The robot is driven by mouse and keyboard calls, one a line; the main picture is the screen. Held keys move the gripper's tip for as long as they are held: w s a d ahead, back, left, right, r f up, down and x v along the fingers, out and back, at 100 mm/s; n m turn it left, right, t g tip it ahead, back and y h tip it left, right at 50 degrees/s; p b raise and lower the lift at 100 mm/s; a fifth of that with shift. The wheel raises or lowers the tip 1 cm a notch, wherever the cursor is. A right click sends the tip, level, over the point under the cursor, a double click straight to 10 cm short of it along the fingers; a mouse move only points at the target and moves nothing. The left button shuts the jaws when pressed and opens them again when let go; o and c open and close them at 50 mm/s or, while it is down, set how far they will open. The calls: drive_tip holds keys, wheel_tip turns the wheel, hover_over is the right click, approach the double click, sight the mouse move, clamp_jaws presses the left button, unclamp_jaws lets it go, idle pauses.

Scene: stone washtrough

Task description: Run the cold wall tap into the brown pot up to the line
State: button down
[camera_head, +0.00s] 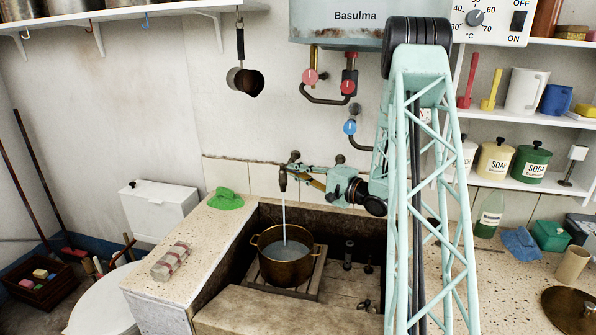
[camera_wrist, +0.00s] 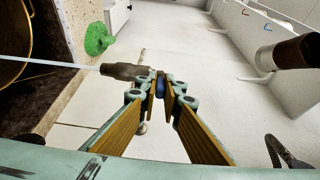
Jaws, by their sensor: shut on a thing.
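The cold wall tap (camera_head: 283,179) is a dark spout on the wall above the trough; a thin stream of water (camera_head: 284,215) falls from it. The spout also shows in the wrist view (camera_wrist: 120,71). The brown pot (camera_head: 287,273) stands upright on a wooden slatted stand under the stream, with pale water (camera_head: 283,250) inside. I cannot make out the line in it. My gripper (camera_head: 298,172) is at the tap; in the wrist view its fingertips (camera_wrist: 160,86) are shut on the blue tap handle (camera_wrist: 160,84), which they partly hide. The pot's edge (camera_wrist: 12,45) shows at far left there.
A green cloth (camera_head: 225,199) and a wrapped bar (camera_head: 171,261) lie on the trough's left ledge. A dark pan (camera_head: 246,81) hangs on the wall. Valves and pipes, including a blue valve (camera_head: 350,127), are under the water heater (camera_head: 335,22). My arm hides part of the right side.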

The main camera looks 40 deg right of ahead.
drive_tip(key=c, duration=2.8)
unclamp_jaws()
drive_tip(key=shift+s, duration=0.1)
drive_tip(key=shift+v, duration=5.9)
drive_tip(key=shift+c, duration=0.3)
